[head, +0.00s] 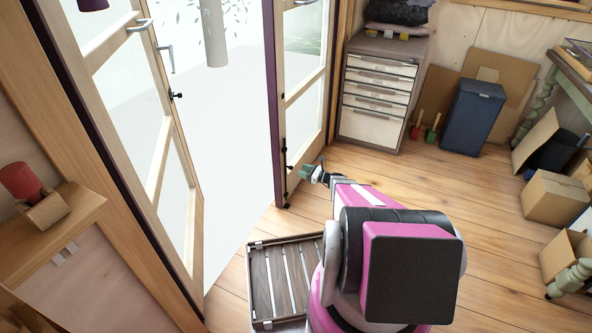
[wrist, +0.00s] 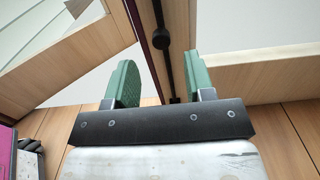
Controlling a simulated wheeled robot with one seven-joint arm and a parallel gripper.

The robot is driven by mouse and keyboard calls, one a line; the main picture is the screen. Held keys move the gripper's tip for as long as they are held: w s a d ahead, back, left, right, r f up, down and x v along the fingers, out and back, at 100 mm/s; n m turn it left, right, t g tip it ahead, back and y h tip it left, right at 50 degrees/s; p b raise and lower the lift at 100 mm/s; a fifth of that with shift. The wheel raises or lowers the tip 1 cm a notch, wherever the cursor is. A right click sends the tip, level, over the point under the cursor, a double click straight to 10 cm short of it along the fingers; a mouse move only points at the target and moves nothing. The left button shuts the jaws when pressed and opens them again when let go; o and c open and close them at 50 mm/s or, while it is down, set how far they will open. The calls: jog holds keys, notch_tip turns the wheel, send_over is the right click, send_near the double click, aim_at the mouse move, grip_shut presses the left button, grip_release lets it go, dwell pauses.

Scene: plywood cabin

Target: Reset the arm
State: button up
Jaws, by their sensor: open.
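My gripper (head: 313,172) is at the end of my pink and grey arm, stretched forward in the head view, low in front of the right door leaf. In the wrist view my gripper (wrist: 160,82) shows two green fingers spread apart with nothing between them. Behind the fingers are the right door (head: 303,85) and its dark vertical bolt rod (wrist: 163,40). Whether the fingers touch the door cannot be told.
The left door (head: 158,130) stands open, with bright ground outside. A slatted wooden crate (head: 262,290) is beside my base. A drawer cabinet (head: 378,95), a blue bin (head: 472,115) and cardboard boxes (head: 553,198) stand at right.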

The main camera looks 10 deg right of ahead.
jog(key=shift+v, duration=0.95)
jog(key=s+a+r+n+g+h, duration=0.2)
jog(key=s+a+r+n+g, duration=0.35)
jog(key=s+n, duration=0.2)
jog(key=s+a+r+n+g+h, duration=0.2)
jog(key=s+a+r+n+g, duration=0.2)
jog(key=s+a+r+n, duration=0.3)
jog(key=s+d+r+n+h, duration=0.2)
jog(key=s+r+n+h, duration=0.3)
jog(key=s, duration=0.3)
jog(key=s+d+r+n+g+h, duration=0.1)
jog(key=s+d+r+n+h, duration=0.1)
jog(key=s+r+n+h, duration=0.3)
jog(key=s+r, duration=0.2)
jog(key=s, duration=0.1)
jog(key=shift+s+n+h, duration=0.3)
jog(key=shift+s+n, duration=0.05)
